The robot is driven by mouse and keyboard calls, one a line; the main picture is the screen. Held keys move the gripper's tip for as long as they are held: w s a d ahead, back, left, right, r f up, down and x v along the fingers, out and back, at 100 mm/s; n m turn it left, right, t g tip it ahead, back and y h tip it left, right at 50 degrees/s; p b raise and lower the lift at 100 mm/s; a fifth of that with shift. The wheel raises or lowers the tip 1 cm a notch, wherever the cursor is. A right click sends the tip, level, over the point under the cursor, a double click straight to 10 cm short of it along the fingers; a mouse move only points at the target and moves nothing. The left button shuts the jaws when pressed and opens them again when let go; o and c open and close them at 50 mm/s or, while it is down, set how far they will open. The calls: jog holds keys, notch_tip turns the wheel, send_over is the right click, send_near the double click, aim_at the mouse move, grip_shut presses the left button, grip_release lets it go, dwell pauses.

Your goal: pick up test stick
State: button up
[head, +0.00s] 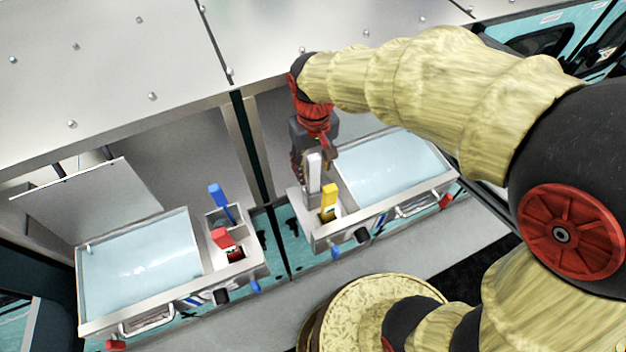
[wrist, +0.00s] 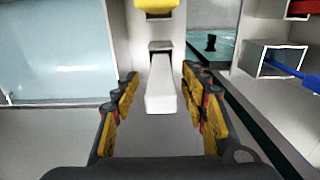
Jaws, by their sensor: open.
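A white stick (head: 314,172) stands upright at the left end of the right-hand module (head: 380,214). In the wrist view the white stick (wrist: 160,92) lies between the spread fingers of my gripper (wrist: 161,86), with gaps visible on both sides. In the head view my gripper (head: 312,158) is open at this stick, and its fingers are partly hidden. A yellow stick (head: 329,202) stands just in front of the white one; its end also shows at the top of the wrist view (wrist: 156,6). The frames do not show which stick is the test stick.
The left-hand module (head: 88,292) has a pale blue basin, a raised lid (head: 92,203), a blue stick (head: 219,200) and a red stick (head: 224,238). A dark upright divides the two bays. Metal panels lie close behind and above my gripper.

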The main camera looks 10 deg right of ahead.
aim_at(313, 183)
jog(key=shift+s+f, duration=0.1)
jog(key=shift+f, duration=1.4)
jog(key=shift+c, duration=1.3)
jog(key=c, duration=0.8)
jog(key=shift+c, duration=0.2)
jog(key=shift+r, duration=0.1)
